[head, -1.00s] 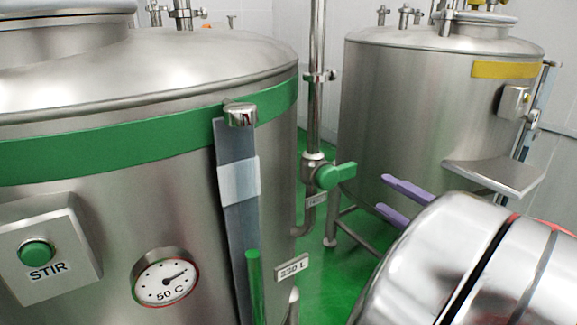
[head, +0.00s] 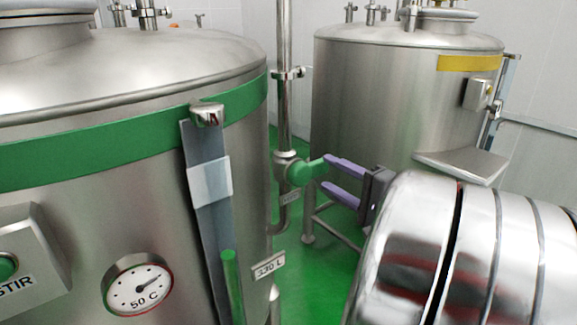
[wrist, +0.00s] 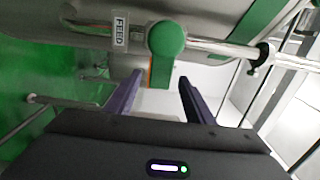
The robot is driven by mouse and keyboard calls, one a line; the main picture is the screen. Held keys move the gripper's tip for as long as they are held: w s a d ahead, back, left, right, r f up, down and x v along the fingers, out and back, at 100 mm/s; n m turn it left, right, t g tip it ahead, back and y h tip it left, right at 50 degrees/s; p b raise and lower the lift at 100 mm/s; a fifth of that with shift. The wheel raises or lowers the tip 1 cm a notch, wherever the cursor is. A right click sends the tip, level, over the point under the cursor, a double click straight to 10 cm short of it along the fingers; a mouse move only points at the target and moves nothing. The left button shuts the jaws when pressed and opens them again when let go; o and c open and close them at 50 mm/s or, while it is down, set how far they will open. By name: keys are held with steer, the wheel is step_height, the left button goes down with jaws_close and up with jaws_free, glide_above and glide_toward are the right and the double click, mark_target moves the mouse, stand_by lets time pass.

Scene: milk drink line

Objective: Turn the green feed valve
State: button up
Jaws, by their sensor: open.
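The green feed valve (head: 304,172) sits on a vertical steel pipe between the two tanks, its handle pointing right in the head view. In the wrist view the valve handle (wrist: 164,55) is just beyond the fingertips, between their lines, with a FEED label (wrist: 121,31) beside it. My gripper (head: 334,175) is open and empty, its two purple fingers pointing at the valve. In the head view the upper finger overlaps the end of the handle; I cannot tell whether they touch. In the wrist view the fingers (wrist: 158,88) are spread apart.
A large steel tank (head: 95,230) with a green band stands close on the left, carrying a dial gauge (head: 138,285) and a level strip (head: 210,225). A second tank (head: 370,100) with a yellow band and a jutting shelf (head: 460,166) stands behind on the right.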

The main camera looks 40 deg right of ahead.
mark_target(322, 169)
steer(key=shift+w, duration=2.6)
